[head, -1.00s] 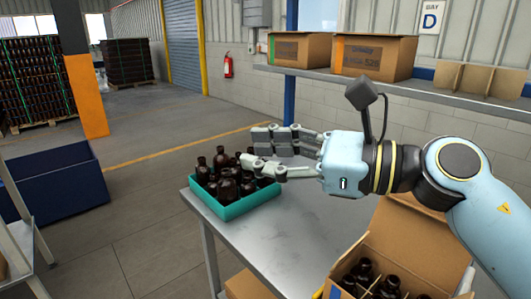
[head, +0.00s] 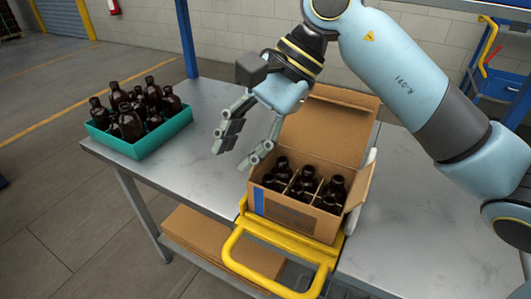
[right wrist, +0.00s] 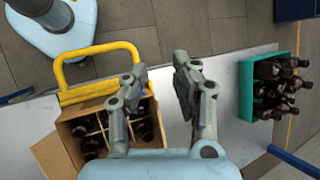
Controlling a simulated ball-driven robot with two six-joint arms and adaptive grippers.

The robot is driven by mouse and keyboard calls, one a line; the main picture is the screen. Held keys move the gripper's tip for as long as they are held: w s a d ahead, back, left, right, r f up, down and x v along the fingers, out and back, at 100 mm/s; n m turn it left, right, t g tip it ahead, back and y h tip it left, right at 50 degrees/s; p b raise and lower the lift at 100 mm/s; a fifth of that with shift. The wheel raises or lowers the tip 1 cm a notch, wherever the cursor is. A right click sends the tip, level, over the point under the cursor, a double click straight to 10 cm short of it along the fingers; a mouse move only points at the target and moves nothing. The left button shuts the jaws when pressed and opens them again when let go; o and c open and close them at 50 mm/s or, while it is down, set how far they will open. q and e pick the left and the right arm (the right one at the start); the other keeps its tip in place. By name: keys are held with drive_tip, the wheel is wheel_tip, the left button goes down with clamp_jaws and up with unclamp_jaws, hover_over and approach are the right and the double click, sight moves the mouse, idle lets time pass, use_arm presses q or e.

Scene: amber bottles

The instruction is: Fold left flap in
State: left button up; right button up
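The open cardboard box (head: 300,217) stands on the grey table with dark amber bottles (head: 305,185) between its dividers. Its large back flap (head: 325,130) stands up and leans back. The flap at its right side (head: 358,188) sticks out and upward. I cannot make out a left flap clearly. My right gripper (head: 231,158) is open and empty, above the table just left of the box, fingers pointing down. In the right wrist view the open gripper (right wrist: 156,70) has the box (right wrist: 68,134) at its left. My left gripper is not in view.
A teal tray (head: 150,146) of amber bottles stands at the table's left end. A yellow tubular handle (head: 262,268) juts out in front of the box. Flat cardboard (head: 222,238) lies on the lower shelf. The table between tray and box is clear.

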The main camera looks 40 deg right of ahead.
drive_tip(key=w+d+h+b, duration=0.4)
drive_tip(key=d+h+b, duration=0.1)
drive_tip(key=d, duration=0.7)
use_arm(q)
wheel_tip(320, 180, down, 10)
drive_tip(key=b, duration=0.3)
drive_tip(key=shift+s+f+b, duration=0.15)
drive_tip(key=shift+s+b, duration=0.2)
drive_tip(key=shift+b, duration=0.05)
use_arm(e)
drive_tip(key=shift+n+t, duration=0.3)
drive_tip(key=shift+x, duration=4.95)
drive_tip(key=shift+d, duration=0.1)
clamp_jaws()
